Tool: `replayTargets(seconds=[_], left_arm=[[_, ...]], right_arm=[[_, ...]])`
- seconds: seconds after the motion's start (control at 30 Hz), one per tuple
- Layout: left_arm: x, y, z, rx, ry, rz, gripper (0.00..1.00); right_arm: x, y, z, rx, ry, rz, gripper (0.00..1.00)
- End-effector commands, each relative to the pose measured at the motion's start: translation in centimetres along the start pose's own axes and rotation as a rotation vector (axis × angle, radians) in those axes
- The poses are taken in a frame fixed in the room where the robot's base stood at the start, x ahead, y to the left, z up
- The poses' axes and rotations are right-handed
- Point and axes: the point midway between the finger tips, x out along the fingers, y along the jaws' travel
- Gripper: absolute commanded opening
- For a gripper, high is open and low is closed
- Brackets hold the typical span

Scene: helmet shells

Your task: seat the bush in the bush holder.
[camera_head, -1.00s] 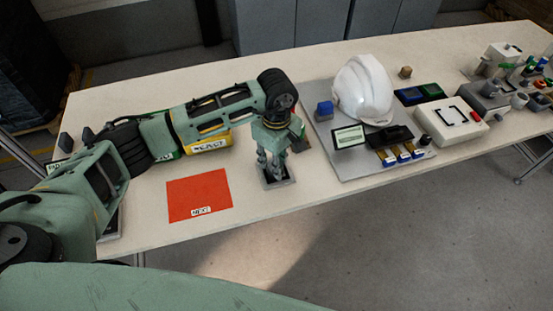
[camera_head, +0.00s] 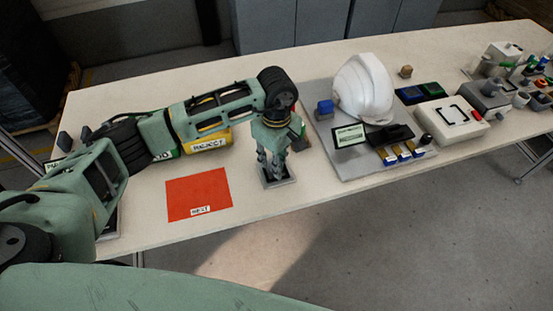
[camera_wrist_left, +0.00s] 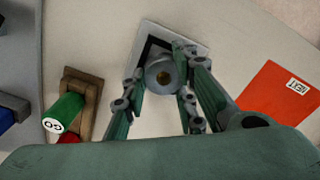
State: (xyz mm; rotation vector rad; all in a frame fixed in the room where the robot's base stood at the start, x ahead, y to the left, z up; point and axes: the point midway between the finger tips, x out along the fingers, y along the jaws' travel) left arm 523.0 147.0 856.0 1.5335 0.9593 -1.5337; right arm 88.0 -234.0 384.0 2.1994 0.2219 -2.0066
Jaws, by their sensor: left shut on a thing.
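My left gripper (camera_head: 270,172) points down over the bush holder (camera_head: 281,184), a grey square block with a dark recess, near the table's front edge. In the left wrist view the gripper's fingers (camera_wrist_left: 161,75) are shut on the bush (camera_wrist_left: 163,77), a grey round piece with a brass-coloured centre. The bush is in front of the dark recess of the holder, whose pale rim (camera_wrist_left: 178,33) shows behind it. How deep the bush sits, or whether it touches the holder, I cannot tell. The fingers hide the bush in the head view. My right gripper is not in view.
A red mat (camera_head: 198,194) marked NEXT lies left of the holder. A yellow REJECT tray (camera_head: 214,142) is partly behind my left arm. A grey board (camera_head: 345,172) with a white helmet (camera_head: 363,90) stands to the right. In the wrist view a green GO cylinder (camera_wrist_left: 64,112) is at left.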

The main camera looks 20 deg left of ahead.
Motion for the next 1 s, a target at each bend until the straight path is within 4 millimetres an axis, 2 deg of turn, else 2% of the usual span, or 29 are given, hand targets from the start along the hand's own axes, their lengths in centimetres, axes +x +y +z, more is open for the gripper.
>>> replayTargets(seconds=[1.0], left_arm=[[-0.01,0.05,-0.04,0.000,0.001,0.001,0.07]], right_arm=[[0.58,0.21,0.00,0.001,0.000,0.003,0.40]])
